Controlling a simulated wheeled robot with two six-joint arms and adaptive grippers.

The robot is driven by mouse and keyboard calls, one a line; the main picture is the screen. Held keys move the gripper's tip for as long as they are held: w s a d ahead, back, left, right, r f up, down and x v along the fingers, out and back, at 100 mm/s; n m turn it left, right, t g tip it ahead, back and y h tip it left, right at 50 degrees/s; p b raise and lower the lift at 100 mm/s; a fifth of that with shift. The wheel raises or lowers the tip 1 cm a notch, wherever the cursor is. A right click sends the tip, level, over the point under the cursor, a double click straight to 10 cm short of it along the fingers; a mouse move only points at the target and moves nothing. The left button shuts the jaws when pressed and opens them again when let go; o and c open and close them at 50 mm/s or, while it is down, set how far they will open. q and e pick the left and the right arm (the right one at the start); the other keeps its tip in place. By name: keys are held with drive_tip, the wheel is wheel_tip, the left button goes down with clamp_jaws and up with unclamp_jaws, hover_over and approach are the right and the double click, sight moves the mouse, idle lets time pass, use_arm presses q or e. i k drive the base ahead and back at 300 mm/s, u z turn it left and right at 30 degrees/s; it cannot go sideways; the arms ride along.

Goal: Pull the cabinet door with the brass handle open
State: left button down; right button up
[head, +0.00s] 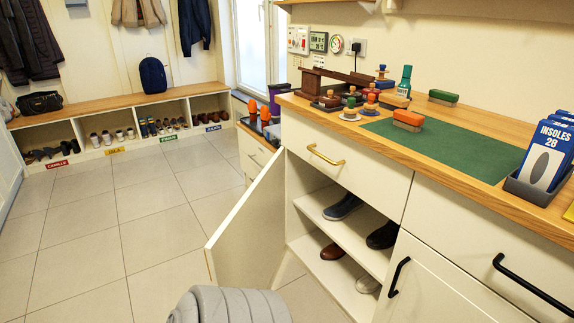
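A cream cabinet door (248,235) under the counter stands swung wide open towards the left, with its inner face visible. Its outer face is hidden, so I cannot see what handle it bears. The open compartment shows a shelf (362,247) with dark shoes (343,207) on it and brown shoes (332,252) below. The brass handle (325,154) that I can see is on the shut drawer above. The door to the right has a black handle (398,277) and is shut.
The counter holds a green mat (450,148), brushes and an insole box (545,158). The tiled floor (120,230) at left is clear up to the shoe bench (120,102).

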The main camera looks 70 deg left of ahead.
sight(246, 250)
drive_tip(key=z, duration=0.15)
drive_tip(key=i, duration=0.15)
drive_tip(key=u, duration=0.95)
